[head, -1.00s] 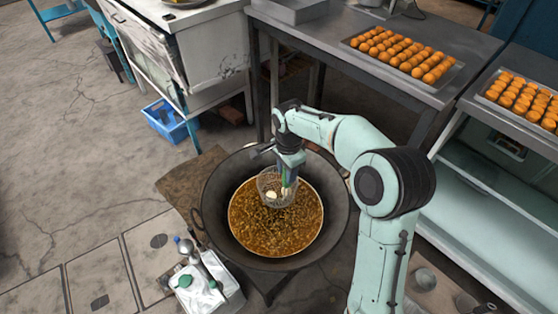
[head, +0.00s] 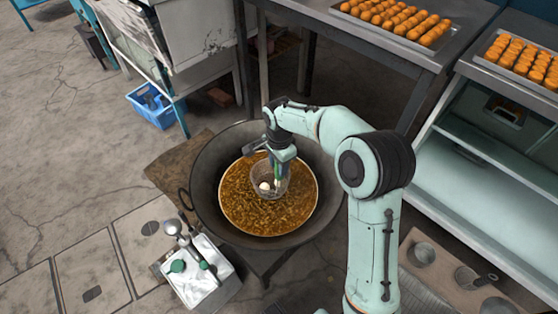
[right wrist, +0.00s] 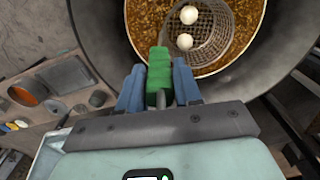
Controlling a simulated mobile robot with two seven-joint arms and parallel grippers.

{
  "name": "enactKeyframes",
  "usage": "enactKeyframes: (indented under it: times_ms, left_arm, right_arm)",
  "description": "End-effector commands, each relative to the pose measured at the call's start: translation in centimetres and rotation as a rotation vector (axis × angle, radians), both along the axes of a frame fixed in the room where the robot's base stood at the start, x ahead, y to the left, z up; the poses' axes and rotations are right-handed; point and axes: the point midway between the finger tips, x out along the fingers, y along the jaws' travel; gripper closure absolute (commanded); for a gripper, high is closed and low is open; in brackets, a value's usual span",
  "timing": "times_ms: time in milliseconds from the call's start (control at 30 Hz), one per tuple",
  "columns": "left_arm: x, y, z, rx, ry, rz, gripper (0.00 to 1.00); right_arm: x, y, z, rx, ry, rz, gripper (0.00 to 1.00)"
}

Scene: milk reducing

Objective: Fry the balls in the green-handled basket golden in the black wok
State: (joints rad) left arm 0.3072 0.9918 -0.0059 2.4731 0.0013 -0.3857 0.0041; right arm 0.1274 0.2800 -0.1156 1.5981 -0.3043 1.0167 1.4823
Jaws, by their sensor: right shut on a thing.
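The black wok (head: 212,213) holds bubbling golden-brown oil (head: 290,215). A wire basket (head: 283,186) is in the wok, at or in the oil; its exact depth I cannot tell. Pale, whitish balls (head: 265,186) lie in the basket; the right wrist view shows two of them, one ball (right wrist: 189,14) and another (right wrist: 184,41). The basket's green handle (right wrist: 159,72) is clamped between the blue fingers of my right gripper (right wrist: 159,88), above the wok. It also shows small in the head view. My left gripper is not in view.
Trays of orange-brown balls stand on the metal tables, one tray (head: 395,20) at the back and another (head: 520,62) at the right. A blue crate (head: 155,107) is on the floor.

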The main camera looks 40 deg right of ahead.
Motion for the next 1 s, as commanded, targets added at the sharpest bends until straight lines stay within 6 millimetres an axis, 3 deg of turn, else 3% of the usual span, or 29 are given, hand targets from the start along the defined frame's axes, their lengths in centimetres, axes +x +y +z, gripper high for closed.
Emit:
enactKeyframes:
  times_ms: [700, 1000]
  left_arm:
    - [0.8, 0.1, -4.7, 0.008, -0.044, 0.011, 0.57]
    - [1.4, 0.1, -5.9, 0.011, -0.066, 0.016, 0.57]
  right_arm:
    - [0.0, 0.0, -8.7, -0.001, -0.002, 0.002, 1.0]
    - [0.0, 0.0, -11.4, 0.0, -0.001, 0.002, 1.0]
